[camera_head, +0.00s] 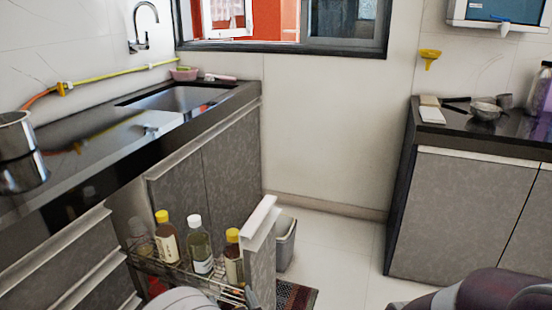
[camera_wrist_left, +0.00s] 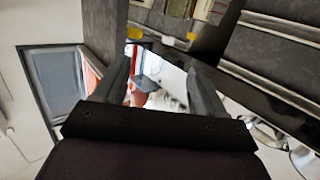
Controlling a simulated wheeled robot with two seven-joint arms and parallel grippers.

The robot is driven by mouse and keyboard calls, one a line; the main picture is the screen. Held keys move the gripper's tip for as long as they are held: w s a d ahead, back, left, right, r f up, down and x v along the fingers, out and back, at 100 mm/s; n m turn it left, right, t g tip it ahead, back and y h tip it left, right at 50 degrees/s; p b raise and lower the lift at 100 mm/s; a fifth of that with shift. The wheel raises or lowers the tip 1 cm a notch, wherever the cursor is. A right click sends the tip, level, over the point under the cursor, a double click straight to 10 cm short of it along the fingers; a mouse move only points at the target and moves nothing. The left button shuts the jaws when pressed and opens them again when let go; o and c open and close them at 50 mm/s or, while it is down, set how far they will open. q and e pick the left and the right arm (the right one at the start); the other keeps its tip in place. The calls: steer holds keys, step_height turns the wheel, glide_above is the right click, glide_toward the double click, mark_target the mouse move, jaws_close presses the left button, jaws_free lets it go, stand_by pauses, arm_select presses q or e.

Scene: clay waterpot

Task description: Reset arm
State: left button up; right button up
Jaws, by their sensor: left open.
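My left gripper (camera_wrist_left: 155,68) shows in the left wrist view with its two dark fingers spread apart. No object is clearly held between them. A small reddish-brown shape shows in the gap, but I cannot tell what it is. In the head view, parts of my own body show at the bottom edge and lower right. I cannot make out the fingers of my right gripper there.
The right counter (camera_head: 480,140) holds bowls. Floor (camera_head: 340,245) between is mostly clear.

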arm_select(q)
steer(key=s+d+f+m+g+h, duration=0.5)
steer(key=d+f+g+h, duration=0.1)
steer(key=f+g+h, duration=0.25)
steer(key=s+a+r+m+g+y+p, duration=0.1)
steer(key=s+a+r+g, duration=0.15)
steer(key=s+a, duration=0.25)
steer(key=s+a+r+g+y, duration=0.1)
steer(key=s+a+r+g, duration=0.1)
steer(key=s+a+g, duration=0.3)
steer(key=w+a+r+n+t+p, duration=0.1)
steer(key=a+r+t+p, duration=0.15)
steer(key=a+r, duration=0.3)
step_height(320, 180, up, 34)
steer(key=p, duration=3.6)
steer(key=shift+r, duration=0.25)
arm_select(e)
step_height(320, 180, up, 39)
steer(key=w, duration=0.1)
steer(key=shift+a, duration=0.25)
